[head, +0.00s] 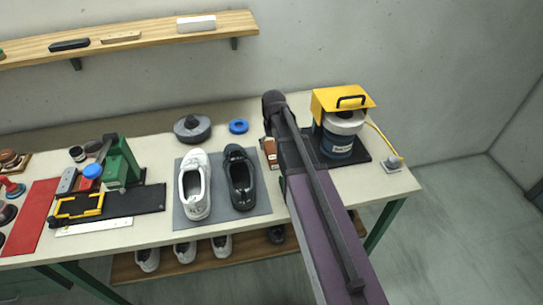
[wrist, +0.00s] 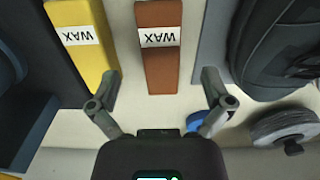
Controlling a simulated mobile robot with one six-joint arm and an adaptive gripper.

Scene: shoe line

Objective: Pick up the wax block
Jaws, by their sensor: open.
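Two wax blocks labelled WAX show in the wrist view: a reddish-brown wax block (wrist: 158,65) and a yellow wax block (wrist: 87,65) to its left. My gripper (wrist: 161,77) is open and empty. In the wrist view the near end of the brown block lies between its spread fingers, and the yellow block lies beside the left finger. I cannot tell the height of the fingers above the table. In the head view the brown block (head: 269,148) shows just left of my arm. My arm hides the yellow block and the gripper there.
The black shoe (head: 241,180) and white shoe (head: 195,190) stand on a grey mat (head: 222,213) left of the arm. A yellow-topped machine (head: 342,125) stands close right. A blue ring (head: 238,126) and a grey round tin (head: 192,128) lie behind the shoes.

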